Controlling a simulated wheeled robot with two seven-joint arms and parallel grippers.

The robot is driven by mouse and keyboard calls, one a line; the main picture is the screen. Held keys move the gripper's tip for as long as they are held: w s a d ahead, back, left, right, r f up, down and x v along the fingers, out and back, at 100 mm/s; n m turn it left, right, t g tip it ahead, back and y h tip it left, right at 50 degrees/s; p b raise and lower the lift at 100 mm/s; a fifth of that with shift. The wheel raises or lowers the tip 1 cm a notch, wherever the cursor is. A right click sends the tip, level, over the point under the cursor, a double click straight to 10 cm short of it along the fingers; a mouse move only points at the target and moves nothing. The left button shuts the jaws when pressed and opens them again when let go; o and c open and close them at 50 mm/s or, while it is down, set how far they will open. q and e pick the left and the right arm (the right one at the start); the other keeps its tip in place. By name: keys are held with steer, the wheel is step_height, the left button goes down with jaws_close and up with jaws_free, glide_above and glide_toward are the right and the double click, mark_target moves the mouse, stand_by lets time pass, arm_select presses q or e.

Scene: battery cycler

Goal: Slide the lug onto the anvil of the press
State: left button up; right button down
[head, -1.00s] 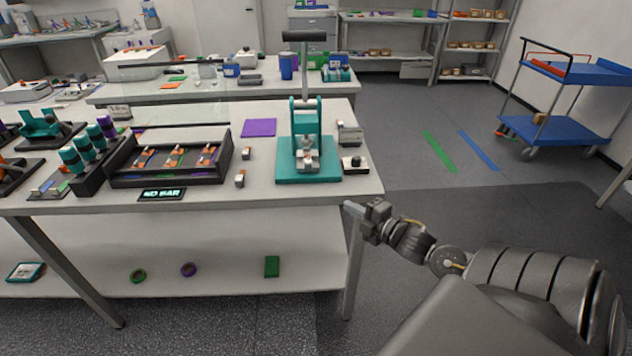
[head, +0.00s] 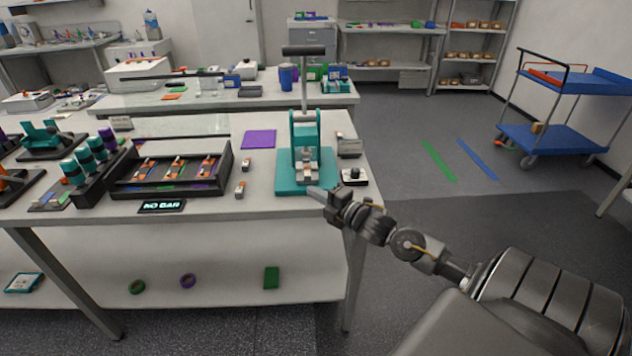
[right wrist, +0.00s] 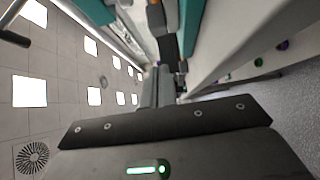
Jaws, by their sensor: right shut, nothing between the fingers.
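The teal press (head: 306,130) stands on its teal base plate (head: 288,186) near the table's right front corner. A small silver-and-copper piece (head: 308,168) sits at its anvil; I cannot tell for sure whether this is the lug. My right gripper (head: 316,192) is shut and empty at the front edge of the base plate, with its tips pointing left toward the press. In the right wrist view the closed fingers (right wrist: 158,88) point toward dark and teal parts of the press. My left gripper is not in view.
Two small copper-topped parts (head: 241,189) lie left of the press. A black tray (head: 168,188) holds several similar parts. A black-knobbed box (head: 354,177) stands right of the base plate. A purple mat (head: 259,139) lies behind.

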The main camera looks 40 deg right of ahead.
mark_target(315, 179)
steer(key=w+d, duration=0.2)
steer(key=w, duration=0.1)
steer(key=shift+w+d+p, duration=0.15)
steer(key=shift+d+p, duration=0.05)
steer(key=shift+p, duration=0.2)
steer(key=shift+w+d+b, duration=0.65)
steer(key=shift+w+d, duration=0.1)
steer(key=shift+w, duration=0.3)
